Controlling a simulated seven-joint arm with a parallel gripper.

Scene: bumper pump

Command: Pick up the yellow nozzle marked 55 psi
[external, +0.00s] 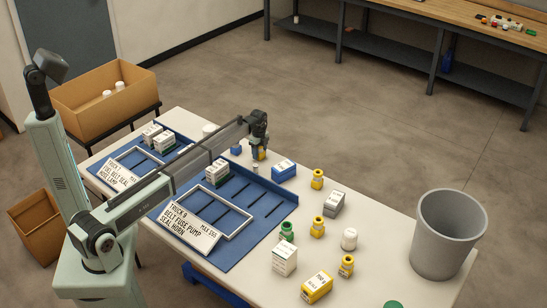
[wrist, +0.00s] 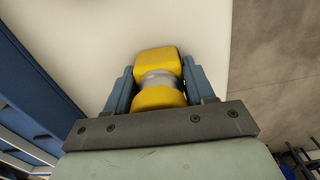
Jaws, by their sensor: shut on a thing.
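A yellow nozzle with a grey middle band (wrist: 157,62) is between the two fingers of my gripper (wrist: 158,80) in the wrist view. My gripper is shut on it. In the external view my gripper (external: 259,150) is above the far edge of the table, behind the blue mat, and a bit of yellow shows at its fingers. No psi marking can be read on the held nozzle. Other yellow nozzles stand on the table: one at the back (external: 317,180), one in the middle (external: 317,227) and one near the front (external: 346,266). Their markings are too small to read.
A grey bin (external: 448,235) is at the right.

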